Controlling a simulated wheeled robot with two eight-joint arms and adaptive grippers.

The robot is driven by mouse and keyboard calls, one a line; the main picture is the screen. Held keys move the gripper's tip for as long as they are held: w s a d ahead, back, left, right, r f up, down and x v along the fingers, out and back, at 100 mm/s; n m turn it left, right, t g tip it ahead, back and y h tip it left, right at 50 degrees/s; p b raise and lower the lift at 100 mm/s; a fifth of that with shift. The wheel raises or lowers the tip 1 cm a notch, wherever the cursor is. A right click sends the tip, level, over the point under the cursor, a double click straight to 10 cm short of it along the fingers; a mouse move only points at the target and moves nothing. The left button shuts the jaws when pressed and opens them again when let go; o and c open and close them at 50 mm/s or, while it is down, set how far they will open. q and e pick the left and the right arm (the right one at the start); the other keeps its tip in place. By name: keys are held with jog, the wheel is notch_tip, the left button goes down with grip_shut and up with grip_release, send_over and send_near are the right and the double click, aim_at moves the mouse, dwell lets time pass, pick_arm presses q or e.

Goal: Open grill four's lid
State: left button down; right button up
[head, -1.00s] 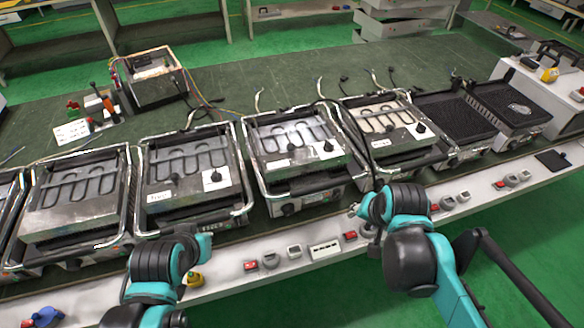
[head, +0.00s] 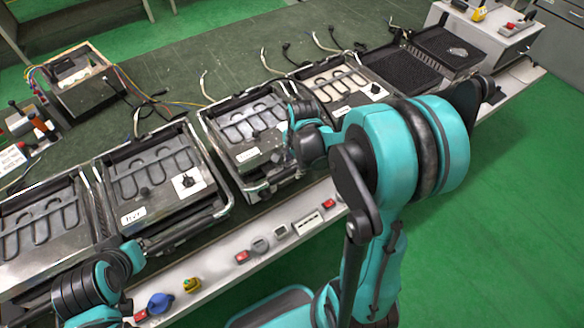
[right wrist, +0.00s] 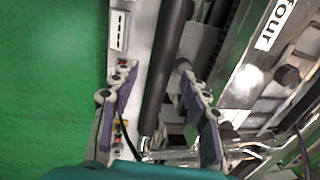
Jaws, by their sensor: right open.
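Grill four (head: 238,122) stands in the row on the bench with its lid down. Its "Four" label (right wrist: 275,25) shows large in the right wrist view. The dark bar handle (right wrist: 166,75) along its front runs between the fingers of my right gripper (right wrist: 155,67). That gripper is open, with a finger on each side of the bar, and I see no closed grip. In the head view my right wrist hides the front right part of the grill and most of the gripper. My left gripper (head: 130,252) is at the lower left, its fingers hidden.
Other grills stand close on both sides: one labelled "Five" (head: 150,180) to the left and one with a pale plate (head: 335,85) to the right. Switches and knobs (head: 260,246) line the bench's front edge. Green floor lies in front.

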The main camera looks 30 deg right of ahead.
jog(key=shift+f, duration=0.8)
pick_arm(q)
jog(key=shift+f, duration=0.25)
pick_arm(e)
jog(key=shift+w, duration=0.1)
